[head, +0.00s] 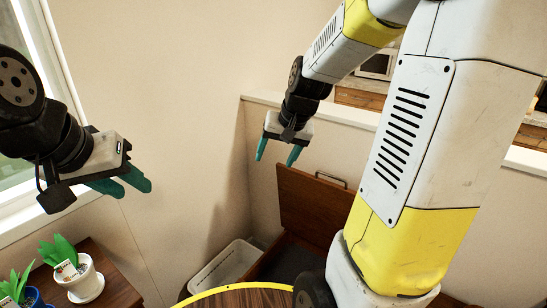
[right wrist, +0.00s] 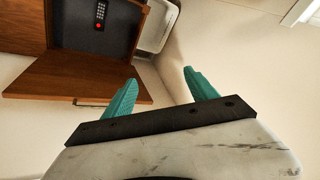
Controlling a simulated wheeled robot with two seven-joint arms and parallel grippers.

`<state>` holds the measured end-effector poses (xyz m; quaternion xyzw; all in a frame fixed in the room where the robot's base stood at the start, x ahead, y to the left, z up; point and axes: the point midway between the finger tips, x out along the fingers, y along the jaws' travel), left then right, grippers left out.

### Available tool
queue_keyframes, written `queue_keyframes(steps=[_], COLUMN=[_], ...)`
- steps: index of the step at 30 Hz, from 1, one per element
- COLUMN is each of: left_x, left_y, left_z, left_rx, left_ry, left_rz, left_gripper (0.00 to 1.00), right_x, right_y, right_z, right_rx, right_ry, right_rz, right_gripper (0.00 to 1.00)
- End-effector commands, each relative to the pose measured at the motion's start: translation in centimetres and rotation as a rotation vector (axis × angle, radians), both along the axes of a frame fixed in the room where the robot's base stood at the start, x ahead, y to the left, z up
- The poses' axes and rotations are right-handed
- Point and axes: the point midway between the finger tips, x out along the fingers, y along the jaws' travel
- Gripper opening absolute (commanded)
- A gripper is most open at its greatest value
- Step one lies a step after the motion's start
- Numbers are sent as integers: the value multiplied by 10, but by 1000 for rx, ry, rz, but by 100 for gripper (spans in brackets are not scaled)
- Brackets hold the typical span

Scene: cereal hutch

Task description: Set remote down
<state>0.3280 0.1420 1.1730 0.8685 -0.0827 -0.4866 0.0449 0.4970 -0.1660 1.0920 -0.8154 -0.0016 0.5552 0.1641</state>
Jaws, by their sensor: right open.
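A dark remote (right wrist: 101,14) with light buttons and a red spot lies on the dark floor inside an open wooden chest. My right gripper (right wrist: 155,90) is open and empty, its teal fingers spread. In the head view the right gripper (head: 275,158) hangs above and left of the chest's raised lid, apart from it. The remote does not show in the head view, where the lid and my arm cover much of the chest. My left gripper (head: 137,189) is at the left by the window, seen obliquely; its fingers look apart with nothing between them.
The chest's lid (head: 305,205) stands raised with a metal handle. A white bin (head: 222,268) stands left of the chest. Potted plants (head: 80,280) stand on a side table at lower left. A low wall runs behind.

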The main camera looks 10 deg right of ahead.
Motion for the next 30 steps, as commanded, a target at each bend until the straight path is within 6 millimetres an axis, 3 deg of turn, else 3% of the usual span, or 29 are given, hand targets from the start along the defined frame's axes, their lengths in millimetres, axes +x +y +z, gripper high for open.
queue_keyframes(steps=[1, 6, 12, 18, 30], left_x=[0, 0, 0, 0, 0], left_y=[0, 0, 0, 0, 0], left_z=[0, 0, 0, 0, 0], left_rx=[0, 0, 0, 0, 0], left_ry=[0, 0, 0, 0, 0], left_rz=[0, 0, 0, 0, 0], left_gripper=[36, 36, 36, 36, 36], right_x=[-21, -90, -149, -169, -169], right_y=[6, 18, 24, 24, 24], right_z=[22, 64, 79, 81, 81], right_rx=[-10, -55, -103, -123, -123], right_ry=[-36, -115, -178, -198, -198], right_rz=[35, 139, 218, 245, 244], right_gripper=[67, 67, 67, 67, 67])
